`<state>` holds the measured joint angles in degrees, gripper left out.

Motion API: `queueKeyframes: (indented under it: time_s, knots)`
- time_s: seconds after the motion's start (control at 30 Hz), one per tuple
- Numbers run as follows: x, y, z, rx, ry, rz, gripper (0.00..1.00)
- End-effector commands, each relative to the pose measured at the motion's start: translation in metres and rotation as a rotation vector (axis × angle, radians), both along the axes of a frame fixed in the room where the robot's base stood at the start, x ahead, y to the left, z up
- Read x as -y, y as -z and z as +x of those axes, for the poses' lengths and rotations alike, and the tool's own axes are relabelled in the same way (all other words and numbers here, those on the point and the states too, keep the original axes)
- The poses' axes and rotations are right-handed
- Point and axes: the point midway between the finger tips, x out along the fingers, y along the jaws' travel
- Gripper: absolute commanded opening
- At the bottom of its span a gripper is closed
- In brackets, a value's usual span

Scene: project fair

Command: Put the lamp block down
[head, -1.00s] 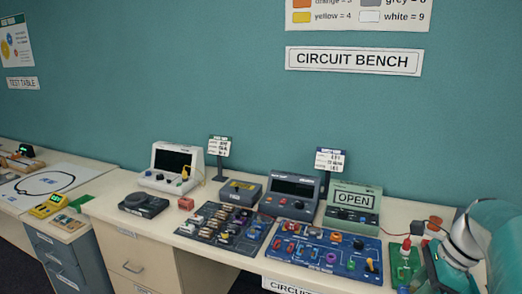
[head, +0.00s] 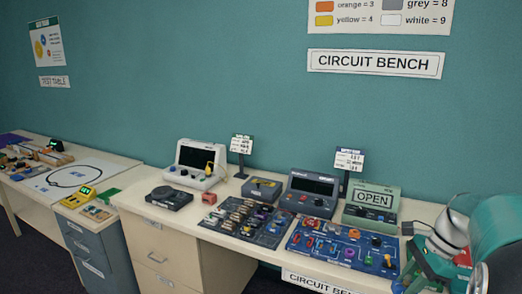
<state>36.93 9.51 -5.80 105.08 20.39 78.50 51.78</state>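My gripper (head: 412,272) is at the lower right of the head view, at the right end of the circuit bench. Its dark green parts angle down and left in front of the bench edge. My arm hides much of this corner, and I cannot make out whether the fingers are apart or closed. I cannot pick out the lamp block clearly.
The circuit bench (head: 134,197) carries a dark component board (head: 245,222), a blue circuit board (head: 341,245), meters and an OPEN sign box (head: 372,200). A small red block (head: 209,198) lies at left. A grey drawer cabinet (head: 88,246) stands left, before another table.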

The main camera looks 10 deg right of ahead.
Motion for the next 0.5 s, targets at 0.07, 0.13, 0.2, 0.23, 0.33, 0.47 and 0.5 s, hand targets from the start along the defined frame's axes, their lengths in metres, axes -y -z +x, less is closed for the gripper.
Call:
queueKeyframes:
  time_s: [0.07, 0.13, 0.2, 0.23, 0.33, 0.47, 0.5]
  knots:
    - [-0.009, 0.014, 0.023, -0.006, -0.122, 0.002, 0.0]
    - [-0.018, 0.025, 0.043, -0.005, -0.243, 0.003, 0.0]
    - [-0.031, 0.04, 0.064, -0.007, -0.377, 0.003, 0.0]
    - [-0.036, 0.046, 0.074, -0.006, -0.434, 0.002, 0.0]
    - [-0.059, 0.068, 0.103, -0.006, -0.629, 0.001, 0.0]
    - [-0.095, 0.101, 0.14, -0.006, -0.891, 0.002, 0.0]
    - [-0.107, 0.112, 0.15, -0.008, -0.974, 0.001, 0.0]
